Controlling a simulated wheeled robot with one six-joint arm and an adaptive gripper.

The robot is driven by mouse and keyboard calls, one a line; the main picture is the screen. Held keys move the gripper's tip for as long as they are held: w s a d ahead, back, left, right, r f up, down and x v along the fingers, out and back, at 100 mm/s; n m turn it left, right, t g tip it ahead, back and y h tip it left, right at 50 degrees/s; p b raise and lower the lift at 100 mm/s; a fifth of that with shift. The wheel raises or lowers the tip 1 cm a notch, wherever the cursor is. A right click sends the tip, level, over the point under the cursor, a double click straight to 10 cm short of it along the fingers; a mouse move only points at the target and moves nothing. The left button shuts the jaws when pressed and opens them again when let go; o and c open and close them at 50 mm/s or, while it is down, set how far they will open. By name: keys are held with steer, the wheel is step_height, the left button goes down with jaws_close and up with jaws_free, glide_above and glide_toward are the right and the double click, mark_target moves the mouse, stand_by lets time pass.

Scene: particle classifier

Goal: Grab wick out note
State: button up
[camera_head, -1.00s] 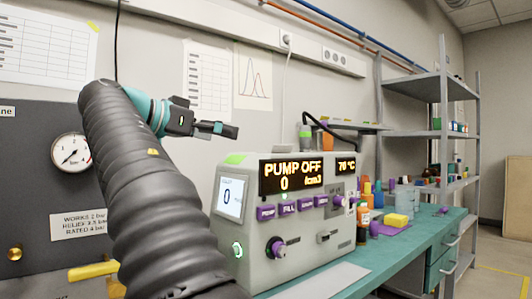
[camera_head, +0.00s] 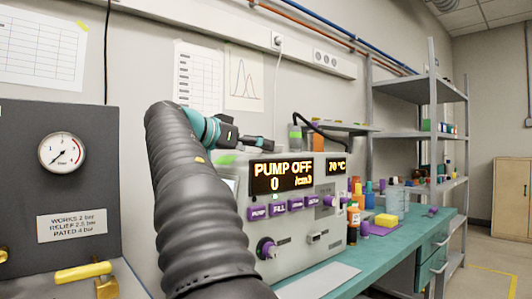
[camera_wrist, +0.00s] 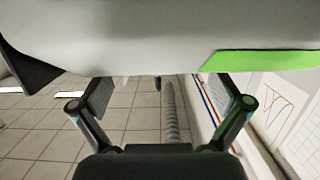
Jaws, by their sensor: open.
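A bright green patch, which may be the note, shows on the top left of the grey-white pump device (camera_head: 320,262), at its rear edge (camera_head: 225,160). In the wrist view a green strip (camera_wrist: 265,61) lies on a pale rounded surface across the top of the picture. No writing on it can be read. My gripper (camera_head: 262,143) is just above the device's top, to the right of the green patch in the head view. In the wrist view my gripper's fingers (camera_wrist: 162,104) are wide apart, with nothing between them. My arm hides the device's left side.
A yellow block (camera_head: 386,220) and several bottles stand on the green bench (camera_head: 405,238) right of the device. A shelf rack (camera_head: 433,140) stands behind. A dark panel with a gauge (camera_head: 62,152) is at left. The wall close behind the device carries paper charts (camera_head: 198,77).

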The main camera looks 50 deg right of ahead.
steer(key=shift+d+f, duration=0.1)
steer(key=shift+d, duration=0.5)
steer(key=c, duration=0.7)
